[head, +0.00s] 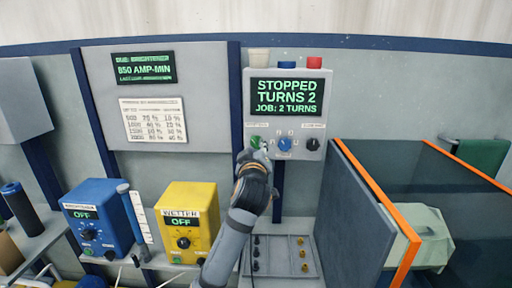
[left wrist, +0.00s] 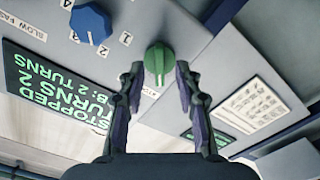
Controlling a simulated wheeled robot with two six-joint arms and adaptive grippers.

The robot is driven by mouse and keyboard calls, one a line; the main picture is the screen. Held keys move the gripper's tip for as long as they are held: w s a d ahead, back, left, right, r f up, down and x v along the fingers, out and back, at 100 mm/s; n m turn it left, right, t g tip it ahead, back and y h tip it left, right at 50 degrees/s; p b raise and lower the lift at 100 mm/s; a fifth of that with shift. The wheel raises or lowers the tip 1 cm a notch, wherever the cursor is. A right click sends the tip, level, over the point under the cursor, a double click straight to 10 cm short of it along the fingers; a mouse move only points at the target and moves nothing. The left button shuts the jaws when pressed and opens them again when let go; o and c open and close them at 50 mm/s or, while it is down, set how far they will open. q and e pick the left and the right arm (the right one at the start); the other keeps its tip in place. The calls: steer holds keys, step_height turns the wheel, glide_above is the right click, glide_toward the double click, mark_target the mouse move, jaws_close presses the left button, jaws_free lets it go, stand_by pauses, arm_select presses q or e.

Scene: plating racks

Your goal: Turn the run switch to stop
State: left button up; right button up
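The run switch appears to be the green knob (head: 256,142) at the lower left of the grey control box (head: 308,186). The box's display (head: 287,97) reads "STOPPED", "TURNS 2", "JOB: 2 TURNS". My left gripper (head: 253,157) is at this knob and covers part of it in the head view. In the left wrist view, which is upside down, the green knob (left wrist: 159,62) stands between the two fingertips of the left gripper (left wrist: 160,80). The fingers are apart, one on each side, with no clear contact. The knob's labels are mostly hidden. My right gripper is not in view.
A blue knob (head: 285,144) and a black knob (head: 313,144) sit right of the green one. Below left stand a blue unit (head: 98,198) and a yellow unit (head: 187,205), both reading "OFF".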

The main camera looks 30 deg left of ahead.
arm_select(q)
steer(key=v, duration=0.5)
steer(key=shift+s+d, duration=0.15)
steer(key=shift+s, duration=0.05)
